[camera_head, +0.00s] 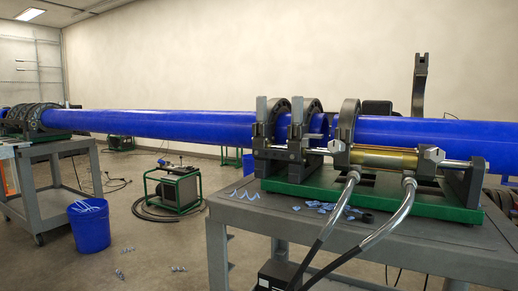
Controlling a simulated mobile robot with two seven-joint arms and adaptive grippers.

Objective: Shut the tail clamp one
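A blue pipe (180,124) runs across the view and lies in a fusion machine on a green base (400,203). Two dark clamps, a left one (264,128) and one beside it (302,125), close around the pipe. A third dark clamp ring (347,122) arches over the pipe to their right. At the far right a dark curved clamp half (419,85) stands raised, upright above the pipe and swung open. Its hinge is hidden behind the pipe. I cannot tell which clamp is called tail clamp one. Neither of my grippers is in view.
The machine stands on a grey cart (300,222) with blue shavings (325,206) and two hoses (335,215) at the front. Another cart (60,182) with dark clamps is at left. A blue bucket (89,228) and a green-framed unit (174,188) stand on the floor.

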